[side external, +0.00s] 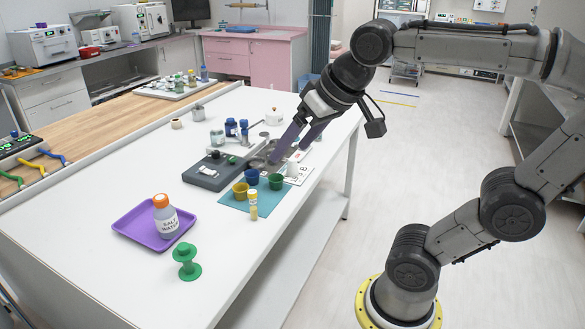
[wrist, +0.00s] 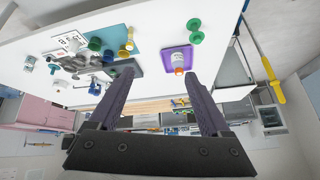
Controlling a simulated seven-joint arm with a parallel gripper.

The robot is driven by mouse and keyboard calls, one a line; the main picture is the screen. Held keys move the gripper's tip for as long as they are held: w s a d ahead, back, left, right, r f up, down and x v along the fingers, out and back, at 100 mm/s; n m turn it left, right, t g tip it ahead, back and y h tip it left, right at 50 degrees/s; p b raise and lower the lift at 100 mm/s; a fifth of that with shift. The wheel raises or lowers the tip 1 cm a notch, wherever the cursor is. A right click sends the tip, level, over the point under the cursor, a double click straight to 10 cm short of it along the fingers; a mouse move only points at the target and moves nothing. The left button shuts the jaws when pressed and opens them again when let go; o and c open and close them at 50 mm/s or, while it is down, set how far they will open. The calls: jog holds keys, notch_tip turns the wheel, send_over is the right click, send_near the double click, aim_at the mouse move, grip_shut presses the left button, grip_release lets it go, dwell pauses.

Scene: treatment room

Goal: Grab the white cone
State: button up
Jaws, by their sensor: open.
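Blue, yellow and green cups (side external: 276,181) stand on a teal mat (side external: 232,198). A grey device (side external: 213,172) lies to their left. A purple tray (side external: 135,226) holds a salt water bottle (side external: 165,216). A green spool (side external: 186,262) stands near the front. Jars crowd the back.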

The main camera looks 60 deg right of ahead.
jog(key=w+d+r+m+g+h, duration=0.1)
jog(key=w+d+r+m, duration=0.2)
jog(key=w+d, duration=0.6)
jog(key=m+g, duration=0.5)
jog(key=m, duration=0.2)
send_over(292, 159)
jog(key=a, duration=0.3)
notch_tip(292, 159, down, 20)
jog(key=shift+h, duration=0.4)
jog(key=x, duration=0.7)
jog(key=shift+s+f, duration=0.25)
jog(key=shift+s, duration=0.15)
jog(key=shift+x, duration=2.9)
jog(key=shift+s, duration=0.1)
grip_shut()
jog(key=shift+r, duration=0.1)
